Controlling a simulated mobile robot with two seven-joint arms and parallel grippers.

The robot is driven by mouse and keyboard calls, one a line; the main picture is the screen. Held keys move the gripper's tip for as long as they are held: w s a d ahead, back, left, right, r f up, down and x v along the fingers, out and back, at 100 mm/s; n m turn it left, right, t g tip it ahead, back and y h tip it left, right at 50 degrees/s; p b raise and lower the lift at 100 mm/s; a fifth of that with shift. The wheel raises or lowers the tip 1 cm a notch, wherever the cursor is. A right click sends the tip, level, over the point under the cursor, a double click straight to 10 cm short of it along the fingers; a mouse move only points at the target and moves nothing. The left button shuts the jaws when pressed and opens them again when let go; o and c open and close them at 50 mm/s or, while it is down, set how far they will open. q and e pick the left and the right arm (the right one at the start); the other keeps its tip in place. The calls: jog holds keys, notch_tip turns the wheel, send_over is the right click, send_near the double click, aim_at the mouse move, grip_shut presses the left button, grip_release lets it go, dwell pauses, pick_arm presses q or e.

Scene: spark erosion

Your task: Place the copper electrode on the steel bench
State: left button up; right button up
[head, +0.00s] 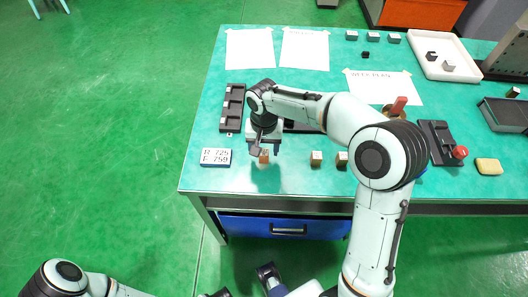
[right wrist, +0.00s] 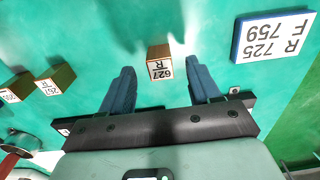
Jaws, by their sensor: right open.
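The copper electrode (head: 264,158) is a small orange-brown block standing on the green top of the steel bench (head: 222,178) near its front edge. In the right wrist view its pale face (right wrist: 160,70) reads R 627. My right gripper (head: 261,150) is open and points down at the block. In the right wrist view its blue fingers stand either side of the block's line, with a gap on both sides, and the block is just beyond the fingertips.
A card (head: 216,157) reading R 725, F 759 lies left of the block. Two tan blocks (head: 316,158) (head: 342,158) stand to the right. A dark rack (head: 232,108) lies behind. A yellow sponge (head: 488,166) and white tray (head: 426,66) are further right.

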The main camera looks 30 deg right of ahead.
aim_at(264, 153)
notch_tip(264, 153, up, 8)
jog(key=p, duration=0.1)
dwell(0.7)
